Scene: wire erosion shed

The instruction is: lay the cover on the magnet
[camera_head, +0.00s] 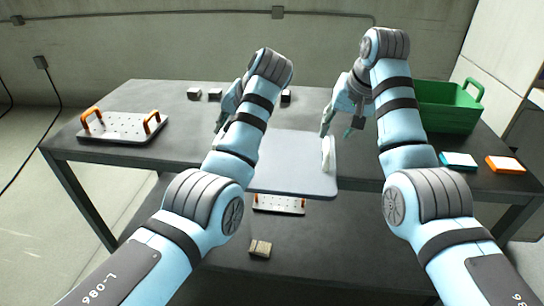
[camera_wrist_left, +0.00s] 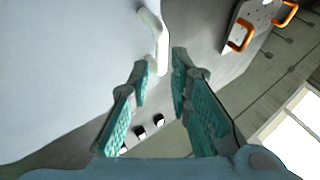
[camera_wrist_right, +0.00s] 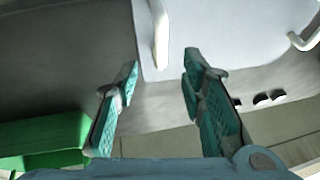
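The cover is a flat pale grey-blue plate (camera_head: 285,180) with white handles, lying at the front middle of the dark table. Its right handle (camera_head: 327,155) shows in the head view; the left one is hidden behind my left arm. My left gripper (camera_head: 222,120) is open and empty; in the left wrist view its fingertips are just short of a white handle (camera_wrist_left: 157,42). My right gripper (camera_head: 340,122) is open and empty; in the right wrist view a white handle (camera_wrist_right: 160,35) lies ahead between its fingertips. I cannot identify the magnet; it may be hidden.
A perforated metal plate with orange handles (camera_head: 122,127) lies at the table's left. A green crate (camera_head: 445,108) stands at the back right, with a teal box (camera_head: 458,161) and an orange box (camera_head: 505,165) in front. Several small blocks (camera_head: 193,93) lie at the back.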

